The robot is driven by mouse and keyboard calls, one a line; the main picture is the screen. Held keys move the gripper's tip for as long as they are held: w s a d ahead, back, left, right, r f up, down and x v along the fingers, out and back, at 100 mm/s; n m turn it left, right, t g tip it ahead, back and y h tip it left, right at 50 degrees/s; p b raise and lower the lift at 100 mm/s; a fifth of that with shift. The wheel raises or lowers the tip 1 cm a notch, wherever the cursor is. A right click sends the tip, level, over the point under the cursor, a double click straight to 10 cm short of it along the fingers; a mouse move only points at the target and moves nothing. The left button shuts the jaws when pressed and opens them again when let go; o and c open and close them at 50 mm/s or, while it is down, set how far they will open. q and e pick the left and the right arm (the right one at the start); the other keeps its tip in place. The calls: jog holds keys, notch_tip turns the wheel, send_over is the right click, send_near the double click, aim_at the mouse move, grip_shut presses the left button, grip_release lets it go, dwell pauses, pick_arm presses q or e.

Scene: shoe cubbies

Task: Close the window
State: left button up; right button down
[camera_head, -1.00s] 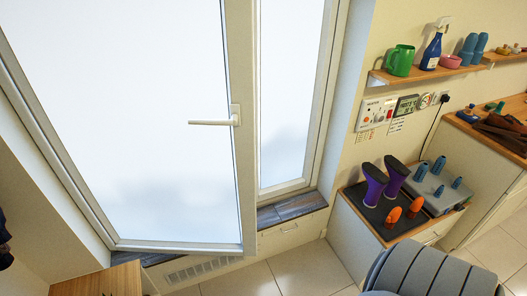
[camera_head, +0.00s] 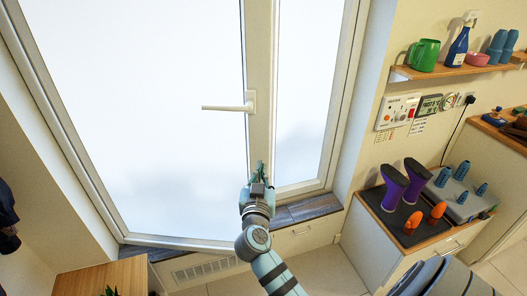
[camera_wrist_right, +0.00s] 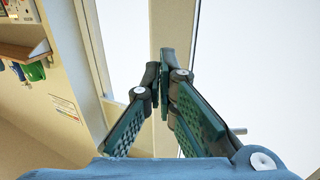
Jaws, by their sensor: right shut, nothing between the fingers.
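The window (camera_head: 170,120) is a large frosted pane in a pale frame, with its lever handle (camera_head: 228,107) pointing left. Its right-hand stile (camera_head: 258,60) stands beside the fixed post of the narrower pane; I cannot tell whether it is flush. My right gripper (camera_head: 258,168) is upright in front of the lower stile, below the handle. Its fingers (camera_wrist_right: 160,68) are shut and empty, with the tips against or just in front of the pale frame (camera_wrist_right: 172,25) in the wrist view; contact is unclear. The arm hides the stile's lower corner. My left gripper is out of view.
A dark sill (camera_head: 312,207) runs under the narrow pane. A cabinet with purple and orange shoe dryers (camera_head: 392,187) stands right, below a shelf (camera_head: 450,70) of cups and a spray bottle. A wooden surface (camera_head: 105,278) is lower left.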

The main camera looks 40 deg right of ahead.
aim_at(264, 147)
jog(key=p+x, duration=0.1)
jog(key=x, duration=0.7)
jog(key=shift+w+d, duration=0.25)
jog(key=shift+w, duration=0.05)
